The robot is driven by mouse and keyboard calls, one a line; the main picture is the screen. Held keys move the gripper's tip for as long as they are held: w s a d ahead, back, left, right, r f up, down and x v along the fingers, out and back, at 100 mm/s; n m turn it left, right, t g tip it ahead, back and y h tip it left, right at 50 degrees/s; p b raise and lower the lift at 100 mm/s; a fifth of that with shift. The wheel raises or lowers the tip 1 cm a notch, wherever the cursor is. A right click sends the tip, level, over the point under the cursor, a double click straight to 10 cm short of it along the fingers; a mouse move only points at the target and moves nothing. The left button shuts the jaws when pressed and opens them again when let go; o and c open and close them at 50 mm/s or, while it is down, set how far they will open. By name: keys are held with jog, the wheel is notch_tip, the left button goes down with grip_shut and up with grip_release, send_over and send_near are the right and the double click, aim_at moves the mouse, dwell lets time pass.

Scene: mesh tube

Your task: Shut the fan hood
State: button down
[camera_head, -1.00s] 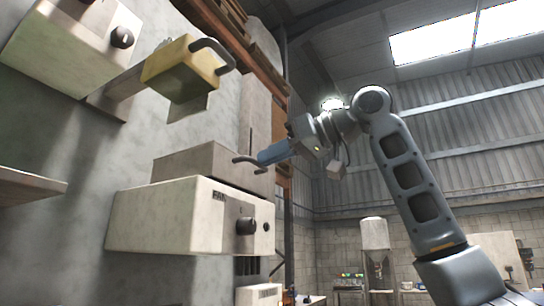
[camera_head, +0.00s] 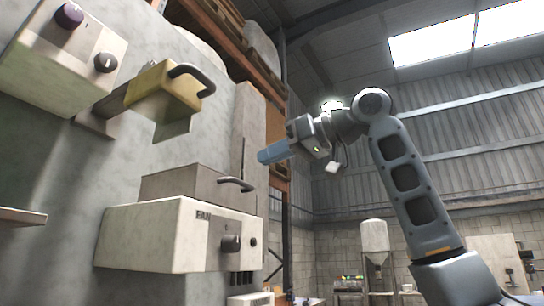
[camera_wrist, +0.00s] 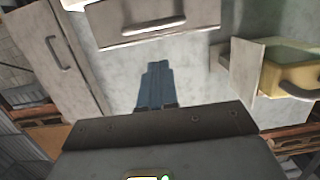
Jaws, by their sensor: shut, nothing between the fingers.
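The white box marked FAN (camera_head: 150,238) stands out from the wall at the lower left in the head view, with a dark round knob. A grey box (camera_head: 185,183) with a dark bar handle (camera_head: 236,184) sits just above it; I take it to be the hood. In the wrist view, the grey front (camera_wrist: 120,14) and its handle (camera_wrist: 152,29) show at the top. My gripper (camera_head: 264,156) has blue fingers, shut and empty. It is up and right of the handle, apart from it in the picture. The fingers (camera_wrist: 154,72) point towards the grey front in the wrist view.
A yellow box (camera_head: 160,90) with a dark handle juts from the wall at the upper left; its open inside shows in the wrist view. A tall grey panel (camera_head: 250,120) stands behind my fingers. Open air lies to the right.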

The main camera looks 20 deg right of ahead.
jog(key=b+v, duration=0.2)
jog(key=v, duration=0.6)
jog(key=shift+s+d, duration=0.25)
jog(key=shift+r, duration=0.1)
